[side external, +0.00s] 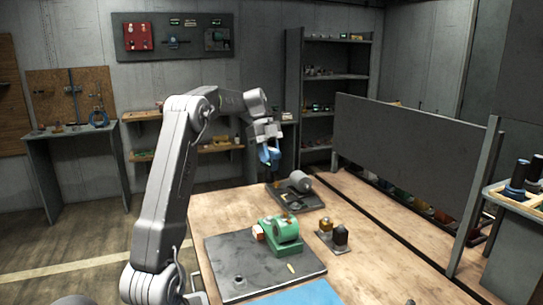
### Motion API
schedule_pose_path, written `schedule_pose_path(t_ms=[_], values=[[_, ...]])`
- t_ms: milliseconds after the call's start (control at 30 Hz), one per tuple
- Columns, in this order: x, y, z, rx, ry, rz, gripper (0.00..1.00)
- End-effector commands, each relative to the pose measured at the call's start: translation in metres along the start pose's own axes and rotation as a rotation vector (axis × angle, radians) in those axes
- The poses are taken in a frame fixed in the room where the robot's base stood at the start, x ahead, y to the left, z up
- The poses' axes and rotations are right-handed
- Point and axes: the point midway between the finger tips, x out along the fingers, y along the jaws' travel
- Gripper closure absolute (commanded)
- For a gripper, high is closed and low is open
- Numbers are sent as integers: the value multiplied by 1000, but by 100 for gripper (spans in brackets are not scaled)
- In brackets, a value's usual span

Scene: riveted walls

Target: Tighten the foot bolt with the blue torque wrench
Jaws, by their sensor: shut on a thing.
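My gripper (268,148) is raised above the far part of the wooden table and is shut on a blue tool, the torque wrench (270,157). The wrench hangs below the jaws, clear of the table; its far end is too small to make out. A green machine (284,232) stands on a dark plate (225,262) on the table, below and nearer than my gripper. I cannot pick out the foot bolt with certainty. A small round part (239,281) and a small pale yellow piece (291,268) sit on the plate near the green machine.
A grey cylindrical motor (300,182) on a dark base stands behind the green machine. Small black and brass parts (340,235) stand right of it. A blue mat (305,294) lies at the front. A dark upright panel (410,143) bounds the right side.

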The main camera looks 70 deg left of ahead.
Motion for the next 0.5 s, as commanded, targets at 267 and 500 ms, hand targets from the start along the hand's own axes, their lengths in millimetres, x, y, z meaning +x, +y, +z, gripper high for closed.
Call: schedule_pose_path(t_ms=[267,500], values=[[13,0,5,0,1,-1,100],[34,0,14,0,1,0,100]])
